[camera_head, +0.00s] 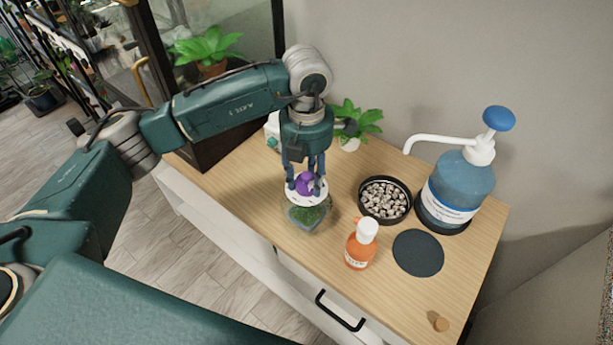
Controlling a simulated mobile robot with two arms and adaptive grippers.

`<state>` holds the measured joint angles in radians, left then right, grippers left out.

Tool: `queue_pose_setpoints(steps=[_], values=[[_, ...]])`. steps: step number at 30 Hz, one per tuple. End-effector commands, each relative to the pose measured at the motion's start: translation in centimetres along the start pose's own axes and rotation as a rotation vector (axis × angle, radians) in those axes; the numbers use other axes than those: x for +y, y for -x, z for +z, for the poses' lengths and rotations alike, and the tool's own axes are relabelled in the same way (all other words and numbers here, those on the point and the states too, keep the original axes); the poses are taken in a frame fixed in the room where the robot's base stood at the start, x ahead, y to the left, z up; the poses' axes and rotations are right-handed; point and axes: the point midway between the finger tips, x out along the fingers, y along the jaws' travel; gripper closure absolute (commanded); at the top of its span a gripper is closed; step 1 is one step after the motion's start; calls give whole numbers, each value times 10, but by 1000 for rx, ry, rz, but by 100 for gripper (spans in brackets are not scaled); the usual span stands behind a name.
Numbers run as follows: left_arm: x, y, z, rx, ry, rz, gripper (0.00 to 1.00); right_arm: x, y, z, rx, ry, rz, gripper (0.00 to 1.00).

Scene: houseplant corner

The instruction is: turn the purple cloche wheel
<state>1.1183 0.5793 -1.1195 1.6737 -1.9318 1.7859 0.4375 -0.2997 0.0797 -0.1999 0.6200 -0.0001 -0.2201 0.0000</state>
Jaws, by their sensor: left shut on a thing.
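The purple wheel (305,183) sits on the white round top (297,196) of the cloche on the wooden cabinet top. Under the white top is a container with green growth (306,214). My left gripper (306,185) comes down from above with its blue fingers on either side of the wheel and is shut on it. The fingers hide parts of the wheel. My right gripper is not in view.
A dish of pebbles (385,199), an orange bottle (361,245) with a white cap, a dark round mat (418,252) and a blue pump bottle (457,185) stand to the right. A small potted plant (355,124) is behind. A small wooden knob (438,321) lies near the front right corner.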

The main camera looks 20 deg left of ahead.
Motion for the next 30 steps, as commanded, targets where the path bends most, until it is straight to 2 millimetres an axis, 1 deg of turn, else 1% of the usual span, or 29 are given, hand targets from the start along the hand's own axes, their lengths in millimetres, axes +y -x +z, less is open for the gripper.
queue_pose_setpoints(steps=[1, 2, 3, 4, 5, 13, 17, 20, 27, 30], values=[[0, 0, 0, 0, 0, 0, 85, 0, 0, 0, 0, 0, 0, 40], [0, 0, 0, 0, 0, 0, 55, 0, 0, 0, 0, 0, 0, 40], [0, 0, 0, 0, 0, 0, 47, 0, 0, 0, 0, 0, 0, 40], [0, 0, 0, 0, 0, 0, 41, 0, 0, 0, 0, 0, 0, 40], [0, 0, 0, 0, 0, 0, 40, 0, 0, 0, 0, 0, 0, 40], [0, 1, 0, 0, -1, 1, 40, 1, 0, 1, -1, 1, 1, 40], [1, 10, 1, -3, 0, 2, 40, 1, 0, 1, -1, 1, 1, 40], [0, 26, 2, -5, 0, 2, 40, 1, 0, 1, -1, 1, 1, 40], [1, 78, 1, -5, 0, 2, 40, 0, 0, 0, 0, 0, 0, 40], [0, 96, 1, -3, 0, 2, 40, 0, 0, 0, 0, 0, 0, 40]])
